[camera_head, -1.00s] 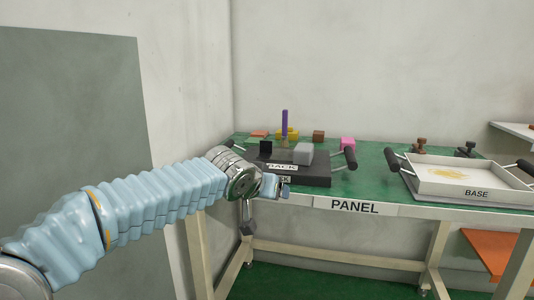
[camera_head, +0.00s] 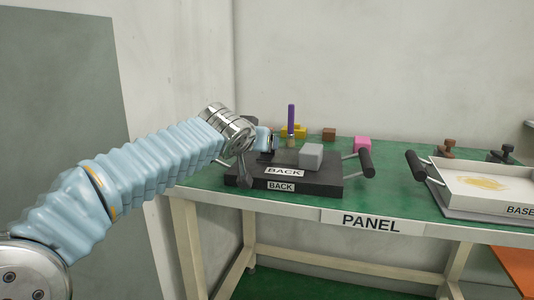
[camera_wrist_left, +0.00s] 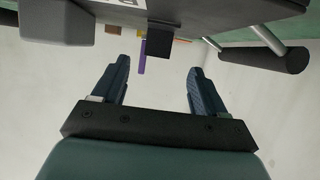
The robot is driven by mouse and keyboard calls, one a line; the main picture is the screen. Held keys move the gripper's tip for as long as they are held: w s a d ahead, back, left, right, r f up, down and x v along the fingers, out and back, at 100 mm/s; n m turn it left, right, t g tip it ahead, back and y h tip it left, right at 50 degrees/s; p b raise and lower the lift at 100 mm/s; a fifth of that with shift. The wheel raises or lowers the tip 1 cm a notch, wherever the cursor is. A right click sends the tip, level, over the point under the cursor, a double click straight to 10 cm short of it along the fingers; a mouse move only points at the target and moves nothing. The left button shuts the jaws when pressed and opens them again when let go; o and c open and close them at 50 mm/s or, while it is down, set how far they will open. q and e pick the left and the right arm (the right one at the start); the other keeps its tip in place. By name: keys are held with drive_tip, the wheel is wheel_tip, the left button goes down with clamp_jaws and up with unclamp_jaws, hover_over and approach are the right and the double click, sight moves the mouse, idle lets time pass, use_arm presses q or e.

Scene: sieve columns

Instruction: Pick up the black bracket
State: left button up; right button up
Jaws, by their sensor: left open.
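The black bracket (camera_wrist_left: 158,42) shows in the left wrist view as a small dark block against the black plate, a little beyond the fingertips and roughly midway between them. In the head view my left gripper largely hides it. My left gripper (camera_head: 266,139) is over the left part of the black plate (camera_head: 318,190) labelled BACK. In the left wrist view its two blue fingers (camera_wrist_left: 155,64) are spread wide with nothing between them. My right gripper is not in view.
A grey block (camera_head: 311,155) stands on the plate, right of my gripper. The plate has a black handle (camera_head: 366,163) at its right. Behind stand a purple rod (camera_head: 291,119), a yellow piece (camera_head: 299,131), a brown block (camera_head: 329,134) and a pink block (camera_head: 362,144). A white tray (camera_head: 458,187) lies right.

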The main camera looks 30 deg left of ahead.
sight(265, 157)
use_arm(q)
drive_tip(key=x, duration=0.6)
drive_tip(key=shift+w+r+p, duration=0.15)
drive_tip(key=shift+r+p, duration=0.2)
drive_tip(key=shift+c, duration=0.3)
drive_tip(key=shift+d, duration=0.1)
drive_tip(key=c, duration=1.1)
